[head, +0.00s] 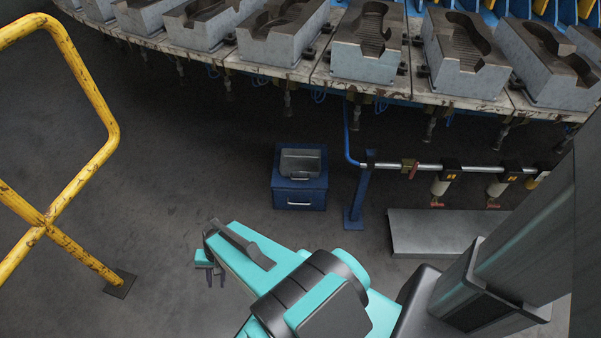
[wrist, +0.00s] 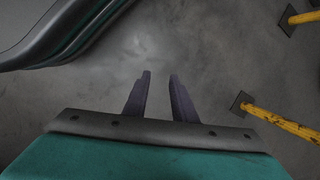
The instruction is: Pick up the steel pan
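The steel pan (head: 300,163) is a grey metal pan resting on top of a small blue cabinet (head: 299,192), seen near the middle of the head view. The cabinet has a light handle on its front. My gripper (head: 216,279) is at the lower left of the pan in the head view, well apart from it, low over the floor side. In the wrist view my gripper (wrist: 159,78) shows two dark fingers held apart with only bare floor between them. The pan does not show in the wrist view.
A yellow railing (head: 88,75) stands at the left. A blue post (head: 359,195) and a pipe with valves (head: 440,168) are right of the cabinet. A grey plate (head: 440,232) lies at the right. Moulds (head: 365,50) line the table above. The floor left of the cabinet is clear.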

